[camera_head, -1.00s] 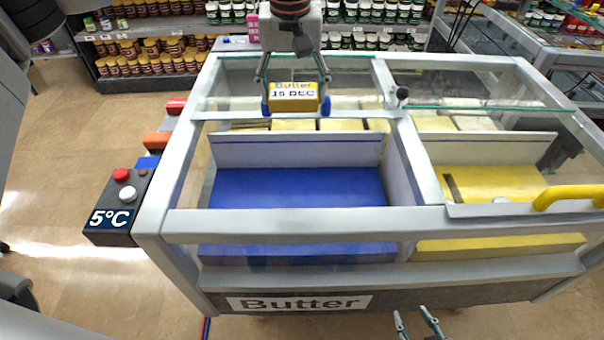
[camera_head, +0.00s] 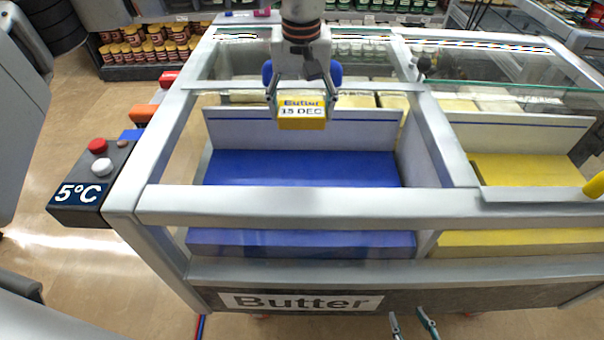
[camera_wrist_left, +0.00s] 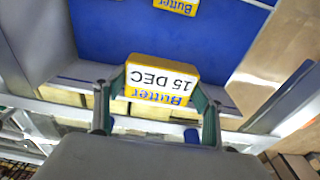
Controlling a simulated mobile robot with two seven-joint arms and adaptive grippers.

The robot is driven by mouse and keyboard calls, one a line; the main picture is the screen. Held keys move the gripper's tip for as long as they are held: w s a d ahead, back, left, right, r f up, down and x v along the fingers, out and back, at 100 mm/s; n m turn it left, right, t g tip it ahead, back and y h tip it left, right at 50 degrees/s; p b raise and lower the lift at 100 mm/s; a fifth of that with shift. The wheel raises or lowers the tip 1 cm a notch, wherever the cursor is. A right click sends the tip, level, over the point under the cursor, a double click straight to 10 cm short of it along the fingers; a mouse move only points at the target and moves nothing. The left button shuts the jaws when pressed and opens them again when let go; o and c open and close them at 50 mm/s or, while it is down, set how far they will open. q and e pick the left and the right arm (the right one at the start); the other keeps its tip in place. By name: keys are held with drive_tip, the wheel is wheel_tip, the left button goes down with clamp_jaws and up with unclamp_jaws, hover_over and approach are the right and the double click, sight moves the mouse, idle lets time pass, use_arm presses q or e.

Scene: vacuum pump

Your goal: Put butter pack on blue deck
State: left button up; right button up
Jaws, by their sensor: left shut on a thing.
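The butter pack (camera_head: 302,117), yellow with a white "Butter 15 DEC" label, is held between the fingertips of my left gripper (camera_head: 302,104). The pack also shows in the left wrist view (camera_wrist_left: 160,82), with a finger on each side. In the head view it appears in front of the white divider, above the back of the blue deck (camera_head: 300,168); its exact height is unclear. The wrist view shows the blue deck (camera_wrist_left: 120,30) beyond the pack. My right gripper (camera_head: 408,314) is empty at the bottom edge, its two fingertips apart.
Another butter pack (camera_wrist_left: 176,5) lies on the blue deck in the wrist view. A grey front rail (camera_head: 300,204) and white divider (camera_head: 300,128) bound the blue deck. A yellow deck (camera_head: 520,170) is to the right. A 5°C control box (camera_head: 90,185) is at left.

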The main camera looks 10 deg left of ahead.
sight(302, 176)
use_arm(q)
wheel_tip(302, 176, down, 18)
drive_tip(key=shift+r+b, duration=0.15)
drive_tip(key=shift+b, duration=0.4)
drive_tip(key=o, duration=1.3)
wheel_tip(302, 176, up, 12)
drive_tip(key=s, duration=0.1)
drive_tip(key=shift+s+p, duration=0.2)
drive_tip(key=shift+p, duration=0.2)
drive_tip(key=shift+d, duration=0.1)
